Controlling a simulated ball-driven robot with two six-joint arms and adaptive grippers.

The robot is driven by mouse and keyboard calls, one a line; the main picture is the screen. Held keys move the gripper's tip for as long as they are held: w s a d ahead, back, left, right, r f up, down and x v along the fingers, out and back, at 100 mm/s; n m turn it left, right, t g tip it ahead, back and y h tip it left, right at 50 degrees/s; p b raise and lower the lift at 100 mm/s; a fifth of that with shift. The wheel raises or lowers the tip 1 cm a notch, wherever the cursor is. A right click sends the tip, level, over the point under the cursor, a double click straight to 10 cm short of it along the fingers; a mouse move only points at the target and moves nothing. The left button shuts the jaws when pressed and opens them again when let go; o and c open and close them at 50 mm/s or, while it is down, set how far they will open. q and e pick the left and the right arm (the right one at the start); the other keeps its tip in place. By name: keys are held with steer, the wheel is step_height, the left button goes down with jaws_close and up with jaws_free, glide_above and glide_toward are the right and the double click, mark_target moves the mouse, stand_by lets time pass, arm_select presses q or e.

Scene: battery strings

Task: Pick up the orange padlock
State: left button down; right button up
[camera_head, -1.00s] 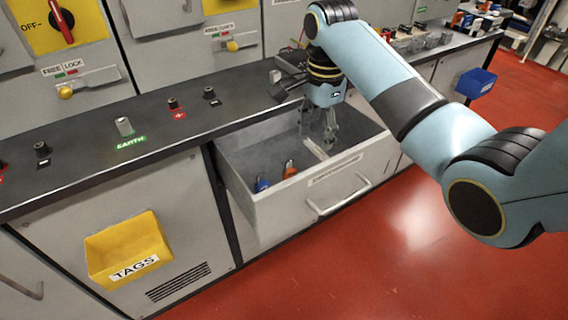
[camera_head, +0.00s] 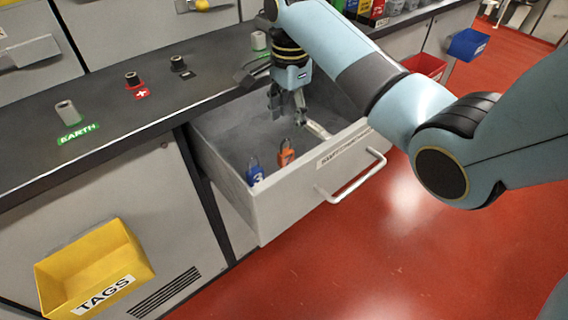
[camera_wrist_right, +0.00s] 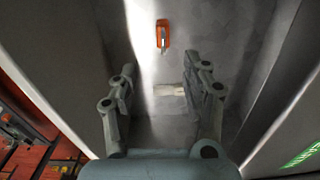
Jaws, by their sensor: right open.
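The orange padlock (camera_head: 286,156) is in the open grey drawer (camera_head: 291,199), near its front left, right of a blue padlock (camera_head: 255,174). In the right wrist view the orange padlock (camera_wrist_right: 162,35) lies ahead of the fingers, near the top of the picture. My right gripper (camera_head: 287,112) points down into the drawer, behind and slightly right of the orange padlock and apart from it. In the right wrist view its two fingers (camera_wrist_right: 162,88) are spread, with nothing between them. My left gripper is not in view.
A light flat piece (camera_head: 318,130) lies in the drawer beside my right gripper. The dark counter (camera_head: 107,112) with terminals runs behind the drawer. A yellow TAGS bin (camera_head: 95,270) hangs at left; red (camera_head: 425,66) and blue (camera_head: 467,45) bins hang at right.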

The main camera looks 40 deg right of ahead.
steer(key=shift+s+f, duration=0.1)
steer(key=shift+f, duration=0.55)
steer(key=b, duration=0.1)
glide_above(286, 151)
steer(key=f, duration=0.4)
steer(key=shift+s+d+f, duration=0.15)
steer(key=shift+s+f, duration=0.1)
steer(key=shift+f, duration=0.1)
steer(key=f, duration=0.2)
steer(key=f+b, duration=0.2)
steer(key=f, duration=0.1)
steer(key=shift+w+f, duration=0.25)
steer(key=shift+f, duration=0.1)
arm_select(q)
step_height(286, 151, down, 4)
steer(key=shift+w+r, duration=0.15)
arm_select(e)
steer(key=shift+c, duration=0.3)
jaws_close()
